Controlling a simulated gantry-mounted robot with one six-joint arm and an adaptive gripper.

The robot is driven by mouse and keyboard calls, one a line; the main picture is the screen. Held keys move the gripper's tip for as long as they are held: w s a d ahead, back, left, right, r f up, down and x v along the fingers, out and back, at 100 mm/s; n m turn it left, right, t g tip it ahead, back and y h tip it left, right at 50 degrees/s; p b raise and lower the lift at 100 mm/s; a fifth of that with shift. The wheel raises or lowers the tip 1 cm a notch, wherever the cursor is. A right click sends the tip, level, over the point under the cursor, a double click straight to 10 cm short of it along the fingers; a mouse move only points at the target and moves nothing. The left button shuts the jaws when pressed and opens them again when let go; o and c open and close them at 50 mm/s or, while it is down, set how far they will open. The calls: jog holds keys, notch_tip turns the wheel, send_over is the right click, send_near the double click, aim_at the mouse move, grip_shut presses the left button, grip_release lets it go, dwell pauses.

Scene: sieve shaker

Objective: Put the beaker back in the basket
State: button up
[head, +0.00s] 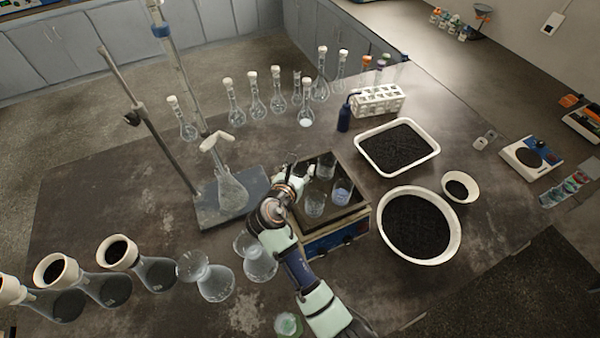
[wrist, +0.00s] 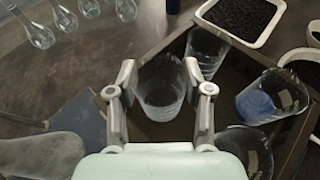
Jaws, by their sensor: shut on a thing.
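My gripper (wrist: 160,72) has its two fingers on either side of a clear glass beaker (wrist: 160,92) and is shut on it. In the head view my gripper (head: 298,176) is at the left corner of the dark square basket (head: 347,216), and the held beaker is mostly hidden there. The held beaker is upright over or inside that corner; I cannot tell whether it touches the floor. Other beakers stand in the basket: one clear at the back (head: 325,168), one clear at the front (head: 314,205), and one with blue contents (head: 342,192).
A stand with a flask (head: 231,190) is close on the left. A white bowl of black grains (head: 414,226) and a tray of black grains (head: 397,148) are on the right. Volumetric flasks (head: 278,100) line the back. Conical flasks (head: 158,272) stand at front left.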

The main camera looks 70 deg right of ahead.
jog(key=shift+f, duration=0.65)
jog(key=shift+f, duration=0.15)
jog(key=o, duration=1.2)
jog(key=p+v, duration=1.1)
jog(key=v, duration=0.1)
jog(key=shift+p, duration=0.4)
